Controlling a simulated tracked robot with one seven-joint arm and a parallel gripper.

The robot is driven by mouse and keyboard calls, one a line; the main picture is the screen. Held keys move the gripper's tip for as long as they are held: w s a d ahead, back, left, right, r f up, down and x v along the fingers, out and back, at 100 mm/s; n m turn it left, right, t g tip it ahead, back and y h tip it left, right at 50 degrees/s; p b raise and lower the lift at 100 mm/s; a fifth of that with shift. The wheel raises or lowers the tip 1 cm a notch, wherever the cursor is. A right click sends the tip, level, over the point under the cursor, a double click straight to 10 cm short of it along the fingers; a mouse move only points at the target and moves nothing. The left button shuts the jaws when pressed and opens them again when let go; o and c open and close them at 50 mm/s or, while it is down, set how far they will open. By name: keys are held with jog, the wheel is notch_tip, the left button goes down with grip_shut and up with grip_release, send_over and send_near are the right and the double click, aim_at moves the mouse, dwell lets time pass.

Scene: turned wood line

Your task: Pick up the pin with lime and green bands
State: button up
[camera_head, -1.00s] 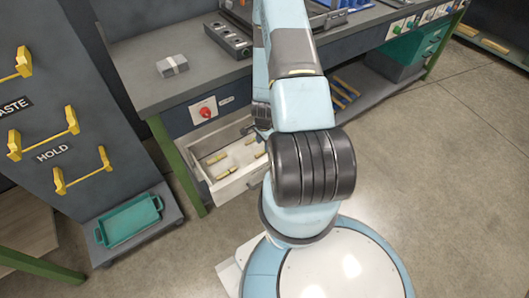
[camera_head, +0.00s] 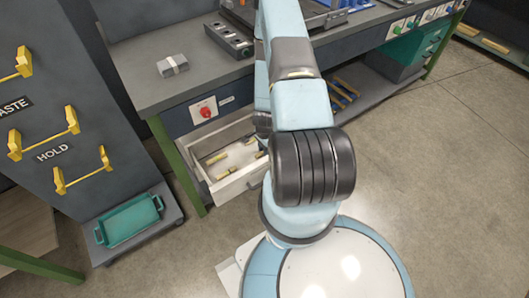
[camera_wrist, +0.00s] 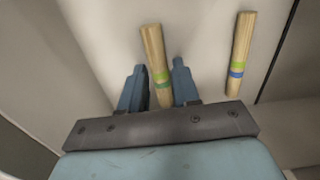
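The pin with lime and green bands (camera_wrist: 156,60) is a pale wooden stick in the wrist view. It lies between the two fingers of my gripper (camera_wrist: 159,66), slanting slightly, with its lower end near the palm. The fingers are apart, with a narrow gap beside the pin, so my gripper is open. I cannot tell how far the pin is below the fingertips. In the head view my arm largely hides the gripper above the open drawer (camera_head: 243,181).
A second pin with green and blue bands (camera_wrist: 240,45) lies to the right, near the drawer wall. Several pins show in the drawer, including one at its left (camera_head: 217,158). The workbench (camera_head: 140,80) overhangs the drawer's back. A teal tray (camera_head: 128,220) stands at left.

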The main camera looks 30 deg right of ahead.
grip_shut()
